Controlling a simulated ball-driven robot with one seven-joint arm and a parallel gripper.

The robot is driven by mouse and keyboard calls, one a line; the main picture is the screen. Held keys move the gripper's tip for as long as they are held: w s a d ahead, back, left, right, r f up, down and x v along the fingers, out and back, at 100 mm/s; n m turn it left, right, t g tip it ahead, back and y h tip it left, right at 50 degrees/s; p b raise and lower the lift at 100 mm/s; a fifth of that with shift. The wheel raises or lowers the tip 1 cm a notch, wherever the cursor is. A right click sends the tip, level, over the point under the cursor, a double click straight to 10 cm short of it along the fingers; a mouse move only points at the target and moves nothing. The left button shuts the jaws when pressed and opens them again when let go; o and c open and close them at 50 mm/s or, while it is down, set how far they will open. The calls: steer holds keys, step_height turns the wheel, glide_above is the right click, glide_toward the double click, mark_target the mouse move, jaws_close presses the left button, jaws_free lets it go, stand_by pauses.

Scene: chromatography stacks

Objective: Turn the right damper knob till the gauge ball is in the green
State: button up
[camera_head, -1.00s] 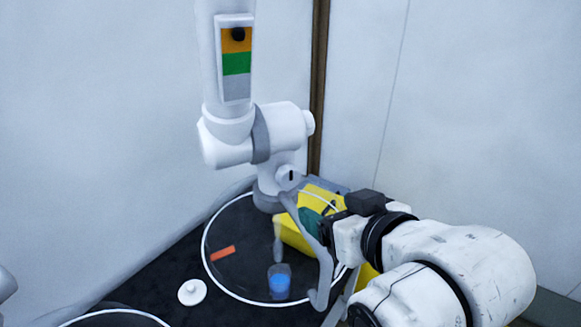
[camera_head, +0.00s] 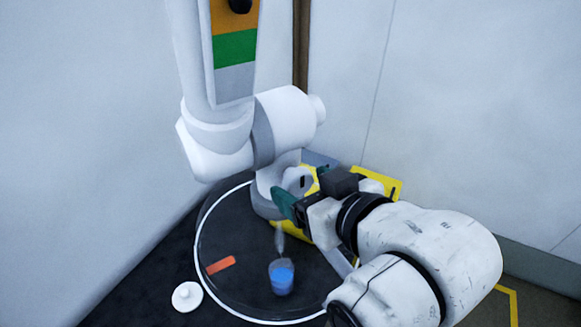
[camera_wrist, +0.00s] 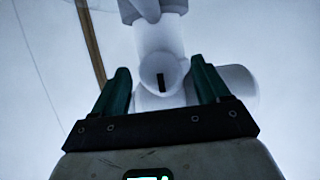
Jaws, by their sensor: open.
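The gauge (camera_head: 234,48) on the white stack has orange, green and grey bands from top to bottom. Its black ball (camera_head: 240,5) lies in the orange band, at the picture's top edge. The white damper knob (camera_head: 297,180) with a dark mark sits low on the stack. It also shows in the wrist view (camera_wrist: 153,77), its dark slot near upright. My gripper (camera_head: 299,188) is at the knob in the head view. In the wrist view my gripper (camera_wrist: 160,68) is open, with one green finger each side of the knob. Contact cannot be told.
A round dark plate with a white rim (camera_head: 197,245) lies below the stack. A yellow object (camera_head: 376,182) stands behind my arm.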

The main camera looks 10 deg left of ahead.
steer(key=shift+w+a+f, duration=0.15)
steer(key=shift+w+a, duration=0.05)
steer(key=shift+w, duration=0.05)
